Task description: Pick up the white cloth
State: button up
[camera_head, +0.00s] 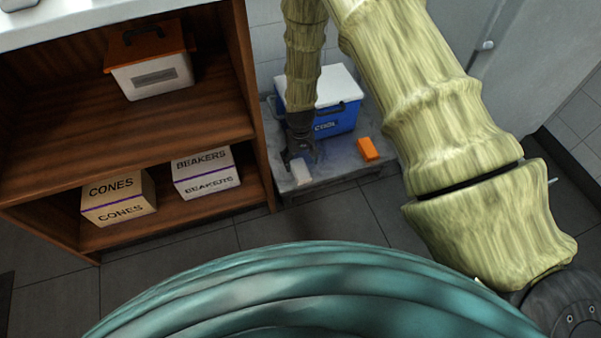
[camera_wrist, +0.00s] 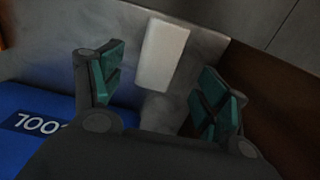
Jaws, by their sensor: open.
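The white cloth (camera_head: 301,171) is a small pale folded block lying on a low grey platform (camera_head: 345,172). In the wrist view the cloth (camera_wrist: 163,55) lies ahead of and between my gripper's fingers. My gripper (camera_head: 297,158) points down at the platform, right by the cloth. In the wrist view my gripper (camera_wrist: 163,92) has its two green-padded fingers spread wide, with nothing between the pads. I cannot tell how high the fingertips are above the platform.
A blue cooler with a white lid (camera_head: 321,100) stands just behind my gripper. An orange block (camera_head: 367,149) lies to the right of the cloth. A brown wooden shelf (camera_head: 258,130) stands close on the left, holding boxes marked CONES (camera_head: 119,198) and BEAKERS (camera_head: 206,173).

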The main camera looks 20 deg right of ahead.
aim_at(300, 169)
jog(key=shift+f+b, duration=1.55)
jog(key=shift+f, duration=1.05)
jog(key=c, duration=1.1)
jog(key=shift+c, duration=0.2)
jog(key=shift+r, duration=0.2)
jog(key=shift+r+p, duration=0.3)
jog(key=shift+p, duration=0.05)
notch_tip(300, 169, up, 3)
jog(key=shift+r+p, duration=0.15)
jog(key=shift+p, duration=0.95)
jog(key=s+a+p, duration=0.4)
jog(key=s, duration=1.1)
jog(key=shift+s+a+r+p, duration=0.2)
jog(key=shift+s+r+p, duration=0.05)
jog(key=shift+r+p, duration=0.15)
